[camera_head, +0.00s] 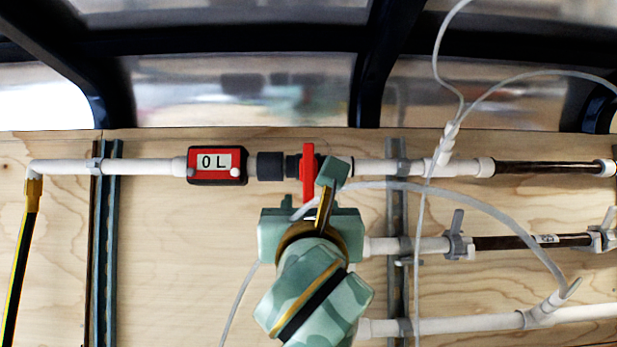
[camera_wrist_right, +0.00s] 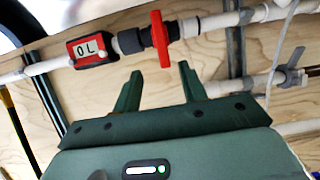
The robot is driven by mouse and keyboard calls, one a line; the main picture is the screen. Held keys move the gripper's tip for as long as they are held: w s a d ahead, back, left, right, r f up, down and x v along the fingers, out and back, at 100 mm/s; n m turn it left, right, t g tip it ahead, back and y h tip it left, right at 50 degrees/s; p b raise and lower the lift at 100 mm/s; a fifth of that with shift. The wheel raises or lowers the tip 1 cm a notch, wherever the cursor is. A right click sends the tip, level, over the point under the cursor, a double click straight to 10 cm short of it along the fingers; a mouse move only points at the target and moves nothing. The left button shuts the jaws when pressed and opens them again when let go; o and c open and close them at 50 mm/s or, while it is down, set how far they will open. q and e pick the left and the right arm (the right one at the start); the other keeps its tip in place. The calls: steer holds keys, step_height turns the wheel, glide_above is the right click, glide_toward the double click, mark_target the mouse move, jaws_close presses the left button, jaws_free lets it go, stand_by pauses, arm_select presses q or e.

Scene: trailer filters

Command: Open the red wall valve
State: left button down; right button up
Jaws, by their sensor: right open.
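The red wall valve (camera_head: 309,172) sits on the top white pipe, and its handle stands crosswise to the pipe. It also shows in the right wrist view (camera_wrist_right: 160,40). My right gripper (camera_head: 318,190) is just below the valve, in front of the panel. In the right wrist view its two open fingers (camera_wrist_right: 160,76) point up toward the valve with nothing between them. The handle's lower end lies beyond the gap between the fingertips, and no contact shows. My left gripper is not in view.
A red meter (camera_head: 217,165) reading "0 L" is left of the valve, beside a dark coupling (camera_head: 270,165). Lower pipes (camera_head: 480,324) and a thin grey hose (camera_head: 470,203) run at right. Bare plywood (camera_head: 170,260) lies lower left.

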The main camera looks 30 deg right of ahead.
mark_target(308, 178)
steer(key=p+x, duration=0.3)
steer(key=x, duration=1)
steer(key=shift+d, duration=0.25)
steer(key=shift+w+d+r, duration=0.15)
steer(key=shift+w+d, duration=0.1)
steer(key=shift+w, duration=0.3)
jaws_close()
